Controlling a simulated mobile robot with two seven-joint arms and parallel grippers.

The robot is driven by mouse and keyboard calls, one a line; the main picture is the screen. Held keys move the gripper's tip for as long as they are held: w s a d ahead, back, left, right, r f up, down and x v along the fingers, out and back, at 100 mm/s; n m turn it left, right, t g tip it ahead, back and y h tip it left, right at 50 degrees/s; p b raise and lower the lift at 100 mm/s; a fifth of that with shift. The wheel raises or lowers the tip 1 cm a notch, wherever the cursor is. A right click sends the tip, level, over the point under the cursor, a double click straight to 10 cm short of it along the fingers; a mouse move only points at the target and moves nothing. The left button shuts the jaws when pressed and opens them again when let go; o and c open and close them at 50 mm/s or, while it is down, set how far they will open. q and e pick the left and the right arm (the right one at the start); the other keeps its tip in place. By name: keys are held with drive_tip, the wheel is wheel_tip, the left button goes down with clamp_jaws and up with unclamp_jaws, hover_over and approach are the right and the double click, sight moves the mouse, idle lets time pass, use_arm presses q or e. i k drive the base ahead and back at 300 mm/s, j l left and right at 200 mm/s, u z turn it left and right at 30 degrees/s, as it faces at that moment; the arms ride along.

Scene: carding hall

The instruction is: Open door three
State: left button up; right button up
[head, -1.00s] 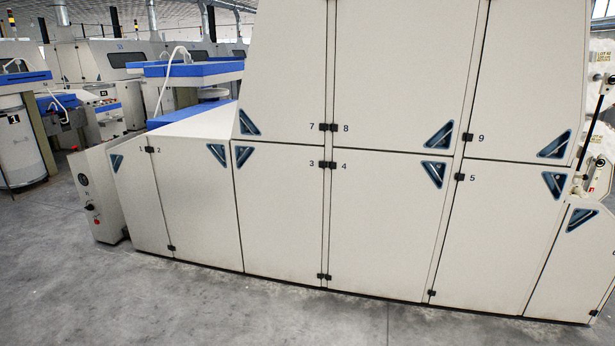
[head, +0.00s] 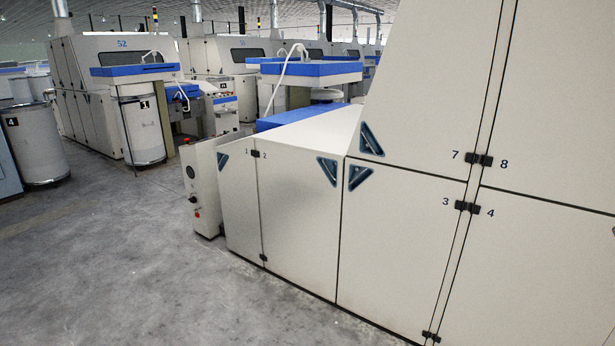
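Door three (head: 397,248) is a cream lower panel of the large machine, right of centre in the head view. Its number 3 is at its upper right, next to a black hinge (head: 460,205). A blue-edged triangular recess (head: 360,176) sits at its upper left corner. The door looks closed, flush with the panels beside it. Its lower right end runs to the bottom of the picture, near another black hinge. Neither of my grippers is in view.
Door two (head: 299,215) and door one (head: 239,198) adjoin on the left, door four (head: 530,270) on the right. A control box (head: 202,188) with a red button stands at the machine's left end. Grey concrete floor (head: 150,270) is clear at front left. White cans (head: 36,145) stand farther back.

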sight(398, 225)
drive_tip(key=i, duration=1.6)
drive_tip(key=j+u, duration=0.05)
drive_tip(key=j, duration=0.1)
